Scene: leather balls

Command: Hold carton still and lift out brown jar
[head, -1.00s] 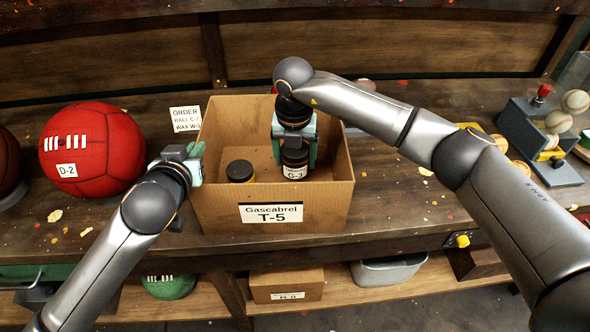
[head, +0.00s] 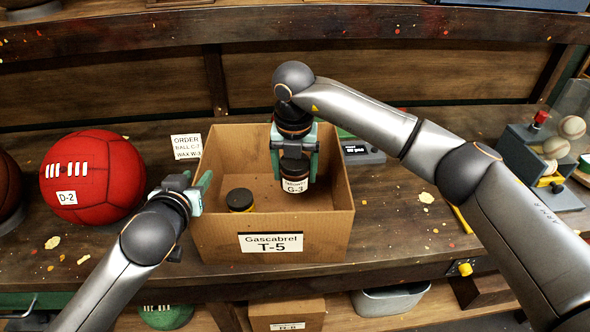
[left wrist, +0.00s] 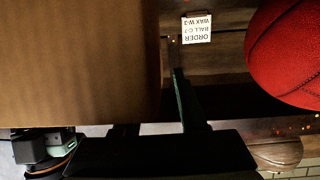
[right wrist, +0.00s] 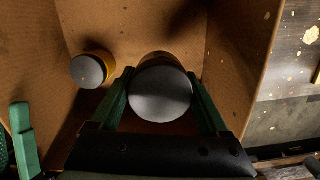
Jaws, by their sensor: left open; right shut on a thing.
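The open cardboard carton (head: 220,222), labelled Gascabrel T-5, stands upright on the bench. My right gripper (head: 294,155) reaches down into it and is shut on the jar (head: 295,185) with a dark lid and a white G-3 label. The right wrist view shows that jar's lid (right wrist: 160,93) between the fingers, with a sliver of brownish body. A second jar (head: 240,200), dark-lidded with a yellowish body, stands in the carton to the left. My left gripper (head: 194,190) is open at the carton's left wall; the left wrist view shows one finger clear of that wall (left wrist: 80,70).
A red ball (head: 92,177) labelled D-2 lies left of my left gripper. An order card (head: 186,147) stands behind the carton. A small scale-like device (head: 362,152) is behind right. The bench right of the carton has free room.

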